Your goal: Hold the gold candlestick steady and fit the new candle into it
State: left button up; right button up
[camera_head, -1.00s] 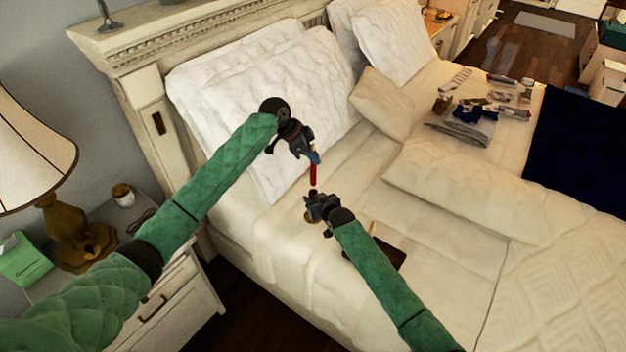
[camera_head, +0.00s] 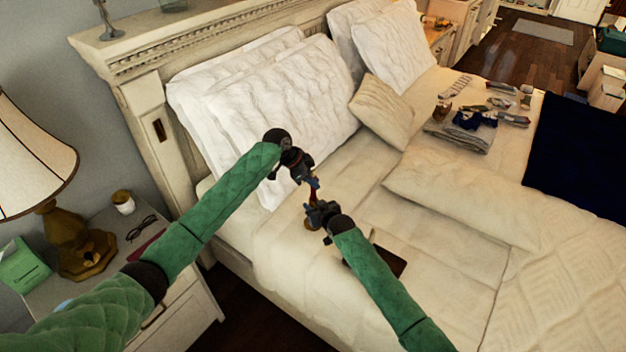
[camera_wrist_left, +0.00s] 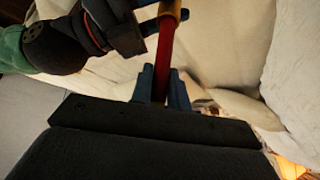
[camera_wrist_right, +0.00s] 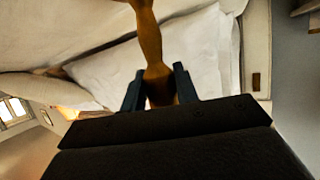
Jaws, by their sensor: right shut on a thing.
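The red candle (camera_wrist_left: 164,50) stands between the fingers of my left gripper (camera_head: 314,183), which is shut on it. In the left wrist view its far end meets the gold cup of the candlestick (camera_wrist_left: 173,11); I cannot tell how deep it sits. My right gripper (camera_head: 310,210) is shut on the gold candlestick, whose stem (camera_wrist_right: 150,45) shows between the fingers in the right wrist view. The candlestick's base shows at the bed (camera_head: 309,225) below the right gripper. The head view shows the candle only as a small red piece between the two grippers.
White pillows (camera_head: 285,95) lean on the headboard behind the grippers. A dark flat object (camera_head: 390,262) lies on the bed beneath my right arm. Folded clothes (camera_head: 460,133) and small items lie farther right. A nightstand with a lamp (camera_head: 70,235) stands at left.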

pick_arm(q)
jog(key=o, duration=0.4)
jog(key=shift+c, duration=0.2)
jog(key=shift+r, duration=0.1)
jog(key=v, duration=1.2)
pick_arm(e)
jog(key=o, duration=1.2)
jog(key=shift+c, duration=0.2)
